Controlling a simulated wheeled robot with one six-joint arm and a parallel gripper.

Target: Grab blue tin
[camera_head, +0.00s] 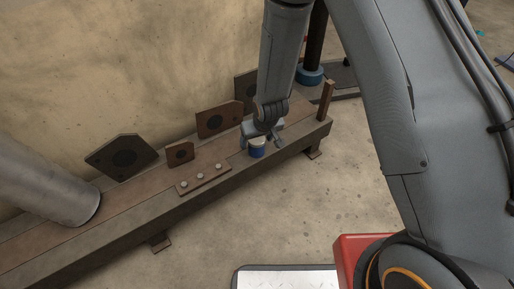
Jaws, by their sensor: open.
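The blue tin (257,152) is a small round can with a pale lid. It stands upright on the brown metal beam (222,182), near the beam's front edge. My gripper (261,141) comes down from above and is open at the tin. One finger shows to the left of the tin and one to the right. I cannot tell whether the fingers touch it. The wrist hides part of the beam behind the tin.
Dark upright plates (122,155) with holes stand along the beam's back, by the wall. A bolted plate (204,179) lies left of the tin. A short brown post (326,101) stands at the right end. A grey tube (45,187) lies left.

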